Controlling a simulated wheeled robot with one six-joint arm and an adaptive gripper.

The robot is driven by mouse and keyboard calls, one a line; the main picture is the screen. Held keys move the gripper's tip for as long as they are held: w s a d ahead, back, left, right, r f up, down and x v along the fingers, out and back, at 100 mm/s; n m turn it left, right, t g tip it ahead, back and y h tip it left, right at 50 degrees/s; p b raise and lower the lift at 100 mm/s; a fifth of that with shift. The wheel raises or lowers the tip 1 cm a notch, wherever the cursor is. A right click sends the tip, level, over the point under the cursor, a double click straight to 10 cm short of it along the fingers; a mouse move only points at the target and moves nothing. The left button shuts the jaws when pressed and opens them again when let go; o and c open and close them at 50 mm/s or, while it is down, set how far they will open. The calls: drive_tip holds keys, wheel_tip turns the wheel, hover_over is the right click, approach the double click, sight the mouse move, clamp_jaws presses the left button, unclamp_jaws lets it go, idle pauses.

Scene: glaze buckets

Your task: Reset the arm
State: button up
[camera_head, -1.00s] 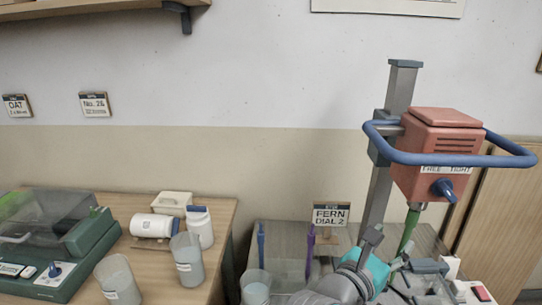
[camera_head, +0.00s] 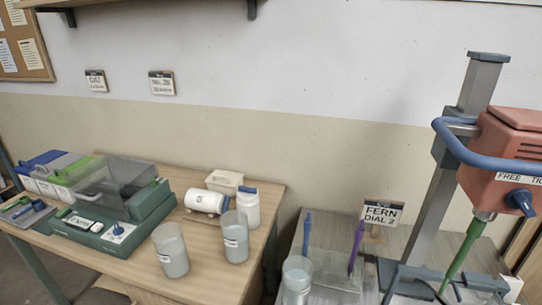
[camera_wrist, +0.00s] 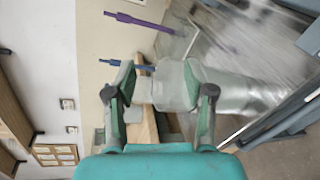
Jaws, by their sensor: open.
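My gripper (camera_wrist: 160,80) shows in the wrist view, its two green-tipped fingers apart. It is out of sight in the head view. A translucent bucket (camera_wrist: 240,92) lies ahead of and partly behind the right finger; I cannot tell how far off it is. In the head view, a translucent bucket (camera_head: 296,281) stands at the front of the grey bench, and two more, one bucket (camera_head: 171,252) and another bucket (camera_head: 235,238), stand on the wooden table (camera_head: 255,184).
On the grey bench, the red mixer head (camera_head: 507,150) sits on its grey post (camera_head: 440,190), with a green shaft (camera_head: 462,255) below. A green scale (camera_head: 150,203) stands on the table.

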drive_tip(key=s+a+f+m+y, duration=0.2)
drive_tip(key=s+m, duration=0.2)
drive_tip(key=s, duration=0.2)
drive_tip(key=s+a+f+m+y, duration=0.2)
drive_tip(key=s+f+m, duration=0.15)
drive_tip(key=s, duration=0.25)
drive_tip(key=s+r+m, duration=0.3)
drive_tip(key=s+m, duration=0.8)
drive_tip(key=s, duration=0.2)
drive_tip(key=shift+s+a+r+m+y, duration=0.2)
drive_tip(key=shift+a+r+m+y, duration=0.1)
drive_tip(key=shift+a+r+m, duration=0.1)
drive_tip(key=shift+c, duration=0.3)
